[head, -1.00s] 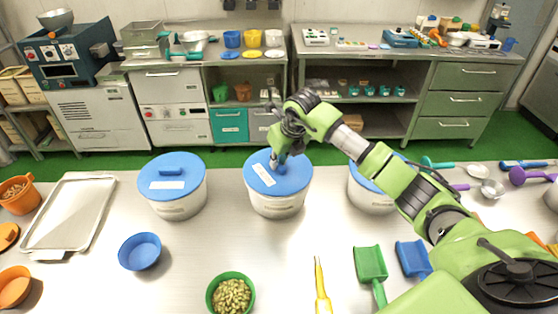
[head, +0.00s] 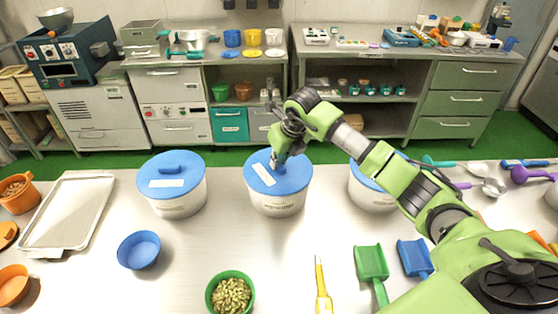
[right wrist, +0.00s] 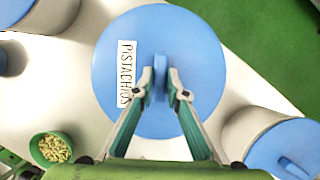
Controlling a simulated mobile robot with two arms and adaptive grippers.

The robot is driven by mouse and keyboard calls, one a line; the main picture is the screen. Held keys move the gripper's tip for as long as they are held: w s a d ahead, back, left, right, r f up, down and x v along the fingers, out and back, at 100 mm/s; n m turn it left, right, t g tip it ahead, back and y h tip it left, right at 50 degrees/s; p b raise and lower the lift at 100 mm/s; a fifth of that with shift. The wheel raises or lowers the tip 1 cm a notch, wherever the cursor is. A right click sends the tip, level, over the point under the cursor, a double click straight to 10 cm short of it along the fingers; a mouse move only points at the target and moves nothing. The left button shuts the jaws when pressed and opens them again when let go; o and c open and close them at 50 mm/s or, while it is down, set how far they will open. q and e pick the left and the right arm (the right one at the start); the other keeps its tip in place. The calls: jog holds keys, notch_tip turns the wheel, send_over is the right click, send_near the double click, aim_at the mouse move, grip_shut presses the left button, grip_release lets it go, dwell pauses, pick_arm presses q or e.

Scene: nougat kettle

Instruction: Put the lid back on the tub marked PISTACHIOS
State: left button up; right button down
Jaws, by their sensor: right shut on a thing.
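The tub marked PISTACHIOS (head: 277,204) is the middle white tub on the steel table. Its blue lid (head: 262,178) lies over its mouth and looks level; whether it is fully seated I cannot tell. In the right wrist view the lid (right wrist: 118,100) carries a white label reading PISTACHIOS. My right gripper (head: 279,160) is above the lid, shut on the lid's raised blue handle, and its two fingers (right wrist: 160,92) show on either side of it in the right wrist view. My left gripper is not in view.
Blue-lidded tubs stand to the left (head: 173,186) and right (head: 368,188). Table is clear just before the tub.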

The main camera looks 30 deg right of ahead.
dwell(0.4)
jog(key=c, duration=1.9)
grip_release()
jog(key=o, duration=0.5)
jog(key=shift+r+p, duration=1.95)
jog(key=shift+r, duration=1.5)
jog(key=shift+f, duration=0.1)
